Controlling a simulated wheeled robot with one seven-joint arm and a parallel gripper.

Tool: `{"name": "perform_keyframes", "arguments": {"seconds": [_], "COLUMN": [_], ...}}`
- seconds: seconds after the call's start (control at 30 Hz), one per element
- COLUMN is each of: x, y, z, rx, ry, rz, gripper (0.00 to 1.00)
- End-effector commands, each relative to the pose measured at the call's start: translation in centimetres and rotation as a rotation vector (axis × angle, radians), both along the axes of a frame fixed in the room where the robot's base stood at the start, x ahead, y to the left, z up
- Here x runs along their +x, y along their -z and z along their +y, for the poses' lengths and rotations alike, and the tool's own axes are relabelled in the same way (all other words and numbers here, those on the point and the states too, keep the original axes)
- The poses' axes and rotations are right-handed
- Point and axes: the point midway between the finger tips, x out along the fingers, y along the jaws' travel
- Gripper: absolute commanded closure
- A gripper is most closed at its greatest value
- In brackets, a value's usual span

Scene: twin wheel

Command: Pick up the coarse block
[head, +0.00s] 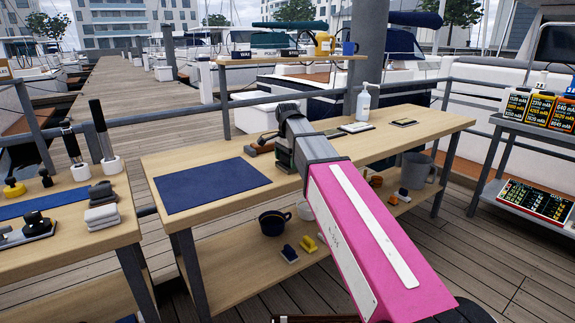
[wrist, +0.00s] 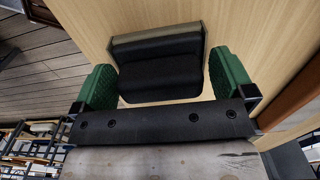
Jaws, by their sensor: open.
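In the wrist view a dark, nearly black block (wrist: 160,75) with a tan strip along its far edge lies on the light wood tabletop. I see no label to confirm its grade. My gripper (wrist: 163,68) is open, with one green ribbed finger on each side of the block. The left finger is close to the block's side; a narrow gap shows on the right. I cannot tell whether either finger touches. In the head view my gripper (head: 284,160) is low over the middle workbench (head: 235,155), and my arm hides most of the block there.
A blue mat (head: 211,185) lies left of my gripper. A brown wooden item (head: 261,147) is just beside it. A white bottle (head: 363,101) and flat items (head: 357,127) stand to the right. A raised shelf (head: 290,60) runs behind. The left bench (head: 70,240) holds several tools.

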Motion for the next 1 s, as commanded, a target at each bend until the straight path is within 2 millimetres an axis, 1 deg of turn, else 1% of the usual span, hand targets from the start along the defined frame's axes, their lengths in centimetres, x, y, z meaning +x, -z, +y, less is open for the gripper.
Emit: {"name": "perform_keyframes", "arguments": {"seconds": [0.07,0.27,0.3,0.37,0.4,0.77,0.87,1.0], "x": [0.0,0.0,0.0,0.0,0.0,0.0,0.0,0.1], "y": [0.5,0.4,0.4,0.4,0.4,0.2,-0.3,-1.6], "z": [0.0,0.0,0.0,0.0,0.0,0.0,0.0,0.0], "rx": [0.0,0.0,0.0,0.0,0.0,0.0,0.001,0.001], "ry": [0.0,0.0,0.0,0.0,0.0,0.0,0.0,0.0], "rz": [0.0,0.0,0.0,0.0,0.0,0.0,-0.001,-0.001], "gripper": [0.0,0.0,0.13,0.33,0.38,0.39,0.39,0.39]}}
